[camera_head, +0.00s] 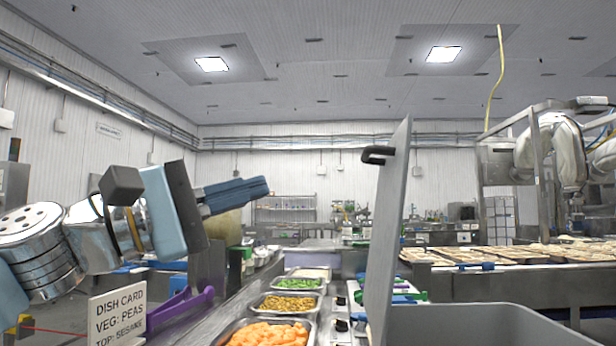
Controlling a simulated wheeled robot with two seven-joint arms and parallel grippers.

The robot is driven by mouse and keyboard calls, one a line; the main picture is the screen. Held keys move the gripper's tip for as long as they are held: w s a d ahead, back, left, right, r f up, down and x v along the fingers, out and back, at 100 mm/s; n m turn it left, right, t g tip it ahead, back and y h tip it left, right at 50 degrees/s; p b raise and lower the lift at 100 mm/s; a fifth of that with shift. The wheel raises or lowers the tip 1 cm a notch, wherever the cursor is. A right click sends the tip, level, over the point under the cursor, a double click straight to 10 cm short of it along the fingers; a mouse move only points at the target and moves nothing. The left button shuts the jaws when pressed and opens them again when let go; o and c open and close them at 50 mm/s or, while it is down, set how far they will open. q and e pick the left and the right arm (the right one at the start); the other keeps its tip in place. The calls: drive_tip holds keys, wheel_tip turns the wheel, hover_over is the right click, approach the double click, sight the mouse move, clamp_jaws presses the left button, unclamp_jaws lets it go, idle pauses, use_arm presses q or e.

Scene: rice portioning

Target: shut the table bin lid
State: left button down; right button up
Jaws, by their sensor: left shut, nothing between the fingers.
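The grey bin lid (390,230) stands open, nearly upright, right of the middle of the view. A dark handle (378,154) sticks out from its left face near the top. The grey bin (480,325) is at the bottom right, cut off by the picture's lower edge. My left gripper (262,187) comes in from the left, with its blue-grey fingers shut and empty, pointing right. In the picture it is left of the handle, with a clear gap between them. My right gripper is not in view.
Metal trays hold orange pieces (268,334), brown beans (288,304) and green peas (297,284) along the counter. A dish card (118,316) stands at the lower left beside a purple utensil (180,306). A conveyor with flat trays (500,254) runs behind the bin.

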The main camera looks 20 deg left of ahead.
sight(364, 153)
use_arm(q)
drive_tip(key=p+x, duration=0.1)
drive_tip(key=x, duration=0.3)
drive_tip(key=s+d+p+x, duration=0.1)
drive_tip(key=x, duration=0.3)
drive_tip(key=s+d+p+x, duration=0.1)
drive_tip(key=x, duration=0.3)
drive_tip(key=shift+r+p, duration=0.3)
drive_tip(key=shift+d, duration=0.1)
